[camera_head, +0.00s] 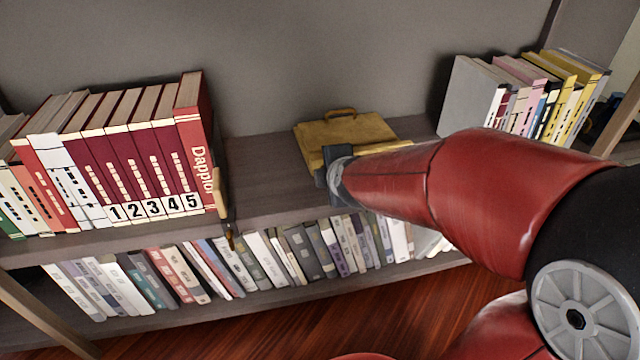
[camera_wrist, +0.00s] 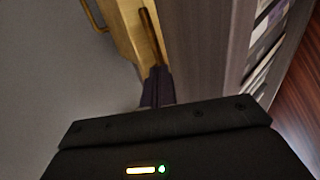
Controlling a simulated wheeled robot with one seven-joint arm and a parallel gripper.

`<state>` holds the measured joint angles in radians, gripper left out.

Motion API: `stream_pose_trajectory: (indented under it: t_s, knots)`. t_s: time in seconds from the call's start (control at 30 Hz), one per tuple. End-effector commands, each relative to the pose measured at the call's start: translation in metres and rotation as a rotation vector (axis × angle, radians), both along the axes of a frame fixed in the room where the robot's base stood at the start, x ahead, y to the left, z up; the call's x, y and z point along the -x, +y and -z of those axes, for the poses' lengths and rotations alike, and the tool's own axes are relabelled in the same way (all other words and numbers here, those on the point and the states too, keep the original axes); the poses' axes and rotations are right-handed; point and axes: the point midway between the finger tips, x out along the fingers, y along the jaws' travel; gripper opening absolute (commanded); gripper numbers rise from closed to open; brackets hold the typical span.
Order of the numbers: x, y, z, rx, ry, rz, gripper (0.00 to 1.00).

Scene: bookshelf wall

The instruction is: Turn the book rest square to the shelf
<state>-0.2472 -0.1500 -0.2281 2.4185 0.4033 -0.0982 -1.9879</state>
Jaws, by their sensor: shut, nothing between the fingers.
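The book rest (camera_head: 345,132) is a yellow-brown wooden stand with a handle-like loop at its back, on the upper shelf board (camera_head: 265,180). In the wrist view the book rest (camera_wrist: 126,28) shows at the top, its front lip slanting against the line of the shelf edge. My gripper (camera_head: 332,163) is at the front left of the rest in the head view. In the wrist view the dark fingers (camera_wrist: 158,82) are shut together, right at the end of the lip; I cannot tell whether they touch it.
More books (camera_head: 530,95) stand to the right. Bare shelf lies between the left books and the rest. A lower shelf holds a row of books (camera_head: 240,262).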

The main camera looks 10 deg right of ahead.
Motion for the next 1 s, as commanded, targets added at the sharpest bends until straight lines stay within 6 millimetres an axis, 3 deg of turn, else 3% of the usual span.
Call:
stream_pose_trajectory:
  t_s: [0.6,1.0]
  knots:
    - [-0.001,0.0,0.0,-0.001,0.002,0.001,0.0]
    - [0.029,0.0,-0.002,-0.001,0.001,0.0,0.0]
